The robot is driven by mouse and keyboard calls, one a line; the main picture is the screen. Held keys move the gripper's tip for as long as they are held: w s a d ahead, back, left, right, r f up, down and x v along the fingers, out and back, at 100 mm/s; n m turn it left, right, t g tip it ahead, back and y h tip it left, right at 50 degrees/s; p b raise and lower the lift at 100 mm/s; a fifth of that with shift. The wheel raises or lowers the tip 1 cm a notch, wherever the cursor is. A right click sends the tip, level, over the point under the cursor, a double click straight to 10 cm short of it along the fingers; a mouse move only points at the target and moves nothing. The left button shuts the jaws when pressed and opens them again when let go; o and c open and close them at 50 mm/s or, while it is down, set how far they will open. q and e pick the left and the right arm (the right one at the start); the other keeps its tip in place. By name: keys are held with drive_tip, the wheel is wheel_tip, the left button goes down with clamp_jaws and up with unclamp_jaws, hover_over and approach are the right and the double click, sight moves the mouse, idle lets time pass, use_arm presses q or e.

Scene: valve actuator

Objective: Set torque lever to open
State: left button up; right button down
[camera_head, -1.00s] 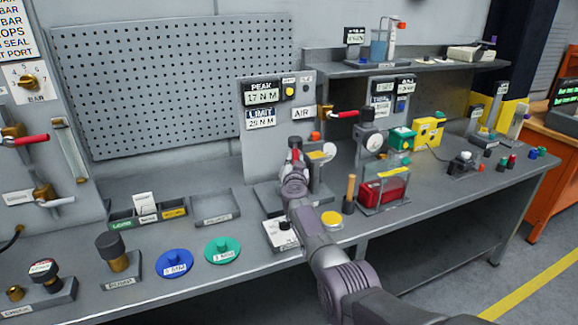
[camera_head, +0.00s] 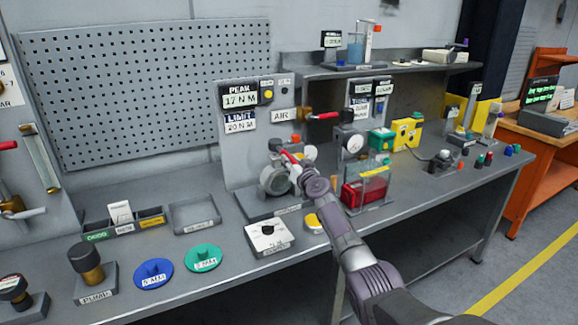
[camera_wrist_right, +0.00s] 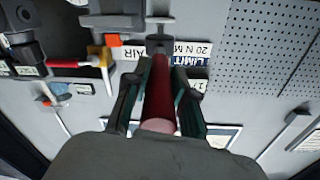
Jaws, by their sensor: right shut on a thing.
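The torque lever has a red handle (camera_head: 290,157) on a grey round actuator body (camera_head: 275,181), below the PEAK and LIMIT panel. In the head view the handle slants down to the right. My right gripper (camera_head: 297,170) is at its lower right end, and the handle's tip is hidden there. In the right wrist view the red handle (camera_wrist_right: 158,92) lies lengthwise between the two dark fingers (camera_wrist_right: 160,105), which are shut on it. My left gripper is not in view.
A second red lever (camera_head: 322,116) sits beside the AIR label. A clear box with a red block (camera_head: 362,192) stands right of my right forearm. A white dial box (camera_head: 268,240), a green disc (camera_head: 203,257) and a blue disc (camera_head: 153,273) are in front.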

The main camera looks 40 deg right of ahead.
drive_tip(key=shift+d+r, duration=0.1)
drive_tip(key=shift+r, duration=0.3)
drive_tip(key=c, duration=1)
unclamp_jaws()
drive_tip(key=shift+w+f, duration=0.1)
drive_tip(key=shift+c, duration=0.2)
drive_tip(key=shift+o, duration=0.4)
drive_tip(key=shift+f, duration=0.2)
drive_tip(key=shift+v, duration=3.75)
drive_tip(key=shift+f, duration=0.1)
